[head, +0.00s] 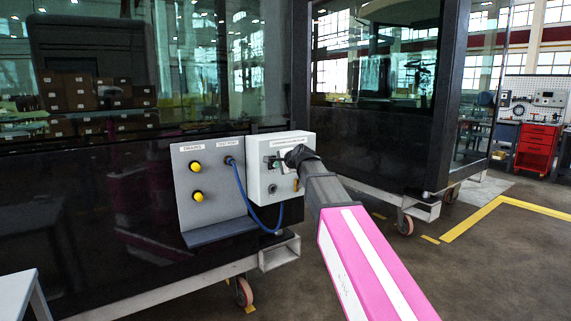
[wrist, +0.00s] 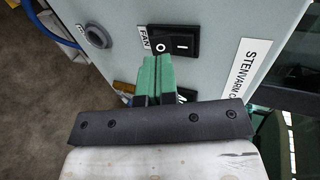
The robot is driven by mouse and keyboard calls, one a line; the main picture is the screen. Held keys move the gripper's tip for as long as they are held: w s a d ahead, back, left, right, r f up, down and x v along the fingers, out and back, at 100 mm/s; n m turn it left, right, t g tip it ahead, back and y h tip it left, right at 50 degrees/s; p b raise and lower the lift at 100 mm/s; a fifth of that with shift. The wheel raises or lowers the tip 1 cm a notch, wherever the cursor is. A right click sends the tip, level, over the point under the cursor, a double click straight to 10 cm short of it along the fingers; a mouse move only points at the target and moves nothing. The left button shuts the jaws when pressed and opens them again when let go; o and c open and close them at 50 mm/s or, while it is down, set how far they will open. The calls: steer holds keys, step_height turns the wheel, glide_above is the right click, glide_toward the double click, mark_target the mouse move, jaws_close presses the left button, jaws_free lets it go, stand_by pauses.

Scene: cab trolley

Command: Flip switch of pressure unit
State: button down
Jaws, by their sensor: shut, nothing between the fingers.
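The pressure unit appears to be the pale grey box (head: 262,210) on the dark cab wall in the head view. In the wrist view its black rocker switch (wrist: 185,41), marked O and I, sits beside a FAN label (wrist: 145,39). My gripper (head: 274,162) is in front of the box's upper part. In the wrist view its green fingers (wrist: 157,60) are shut and empty, their tips at the edge of the switch's O half. I cannot tell whether they touch it. A second black part (wrist: 188,94) is mostly hidden behind the fingers.
A round grey socket (wrist: 97,36) and an orange part (wrist: 124,86) are on the same face. Left of the box is a grey panel (head: 215,210) with two yellow knobs and a blue cable (head: 243,190). A red tool cabinet (head: 537,147) stands far right.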

steer(key=shift+x, duration=1.15)
steer(key=shift+w+a+f, duration=0.1)
steer(key=shift+w+a, duration=0.05)
steer(key=shift+r+t+y, duration=0.3)
steer(key=shift+r, duration=0.6)
steer(key=shift+w, duration=0.1)
